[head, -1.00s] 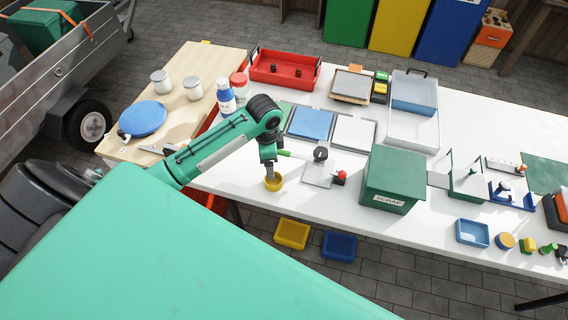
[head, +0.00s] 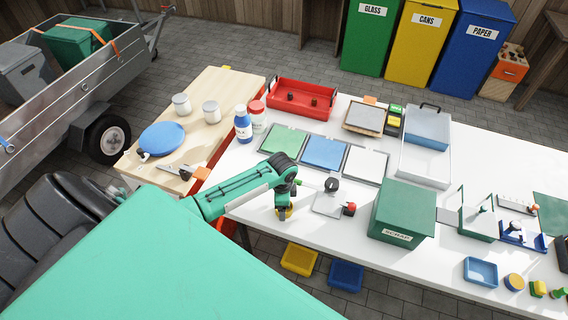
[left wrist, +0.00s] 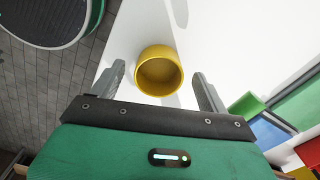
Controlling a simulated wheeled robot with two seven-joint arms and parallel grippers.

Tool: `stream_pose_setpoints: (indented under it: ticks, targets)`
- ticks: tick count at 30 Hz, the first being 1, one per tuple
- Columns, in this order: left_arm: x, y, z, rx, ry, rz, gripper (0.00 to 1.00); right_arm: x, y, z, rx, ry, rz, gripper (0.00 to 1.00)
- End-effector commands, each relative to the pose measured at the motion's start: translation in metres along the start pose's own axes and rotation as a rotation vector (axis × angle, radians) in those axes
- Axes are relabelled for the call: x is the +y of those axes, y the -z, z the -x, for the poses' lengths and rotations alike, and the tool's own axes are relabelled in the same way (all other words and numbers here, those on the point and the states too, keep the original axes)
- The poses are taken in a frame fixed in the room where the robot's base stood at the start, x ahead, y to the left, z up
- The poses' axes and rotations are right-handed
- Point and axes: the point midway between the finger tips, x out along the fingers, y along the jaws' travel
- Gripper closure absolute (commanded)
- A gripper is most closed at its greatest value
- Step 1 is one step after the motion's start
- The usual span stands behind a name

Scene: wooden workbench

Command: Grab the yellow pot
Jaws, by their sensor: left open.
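The yellow pot (left wrist: 160,72) is a small round cup with an open top, on the white table near its front edge. In the left wrist view it sits between and just beyond the two grey fingers of my left gripper (left wrist: 161,88). The fingers are apart, with a gap on each side of the pot. In the head view my left gripper (head: 284,212) points down over the pot, hiding most of it. My right gripper is in neither view.
The white table (head: 260,240) ends close to the pot. A grey plate (head: 327,204) with a red-knobbed tool stands just right of it, then the green scrap box (head: 402,210). A yellow bin (head: 299,259) and a blue bin (head: 346,276) are on the floor below.

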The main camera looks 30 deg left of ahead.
Motion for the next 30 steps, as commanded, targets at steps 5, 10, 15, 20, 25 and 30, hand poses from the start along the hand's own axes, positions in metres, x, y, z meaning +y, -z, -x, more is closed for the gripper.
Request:
stream_pose_setpoints:
  ticks: [5, 10, 15, 20, 25, 30]
  targets:
    - [0.001, 0.0, -0.018, -0.001, -0.001, 0.0, 0.23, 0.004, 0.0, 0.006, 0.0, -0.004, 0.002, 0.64]
    - [0.0, 0.0, -0.022, -0.001, 0.0, 0.0, 0.23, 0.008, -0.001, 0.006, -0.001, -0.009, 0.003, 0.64]
    - [0.001, 0.0, -0.022, 0.0, 0.0, -0.001, 0.3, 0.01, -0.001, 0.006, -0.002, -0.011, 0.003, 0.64]
    - [0.001, 0.0, -0.022, 0.0, 0.0, -0.001, 0.62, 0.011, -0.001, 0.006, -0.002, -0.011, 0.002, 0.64]
    - [0.001, 0.0, -0.022, -0.001, 0.0, -0.001, 0.7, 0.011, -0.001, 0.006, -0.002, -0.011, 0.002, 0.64]
    - [0.001, -0.001, -0.022, -0.001, 0.0, -0.001, 0.7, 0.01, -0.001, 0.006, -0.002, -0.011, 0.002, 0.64]
